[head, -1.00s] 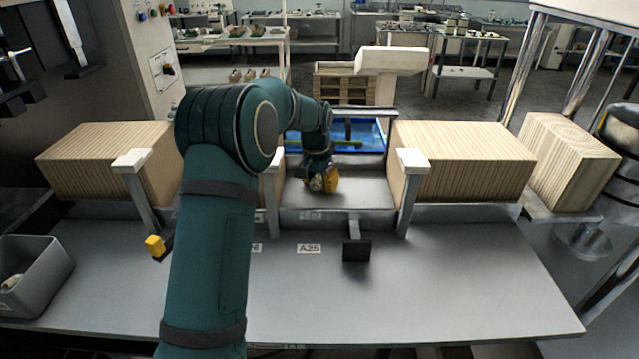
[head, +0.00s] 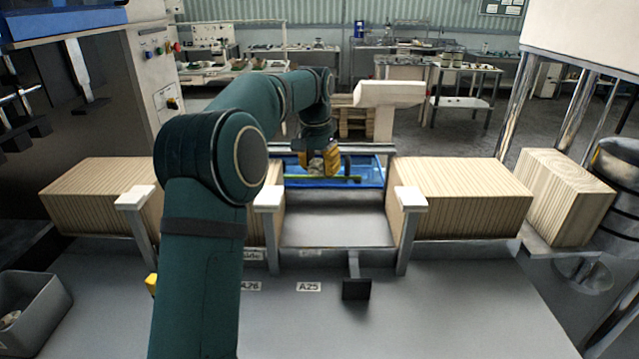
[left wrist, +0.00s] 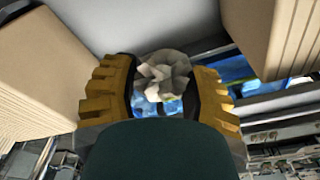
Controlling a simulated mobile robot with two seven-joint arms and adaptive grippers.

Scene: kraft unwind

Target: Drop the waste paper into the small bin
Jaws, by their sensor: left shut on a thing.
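The waste paper (left wrist: 163,78) is a crumpled grey-white ball between the yellow fingers of my left gripper (left wrist: 163,98) in the left wrist view. In the head view, my left gripper (head: 319,160) is shut on the paper (head: 315,168) and holds it above the far end of the grey channel, in front of a blue container (head: 362,171). A small grey open bin (head: 38,318) stands at the lower left with a pale item inside. I cannot tell which container is the small bin. My right gripper is not in view.
Striped, wood-coloured blocks (head: 460,205) flank the grey channel (head: 337,225), with white-capped posts (head: 410,200) at its front. A dark handle (head: 355,288) sticks out towards me. The grey table (head: 440,310) is mostly clear. My left arm hides part of the left block.

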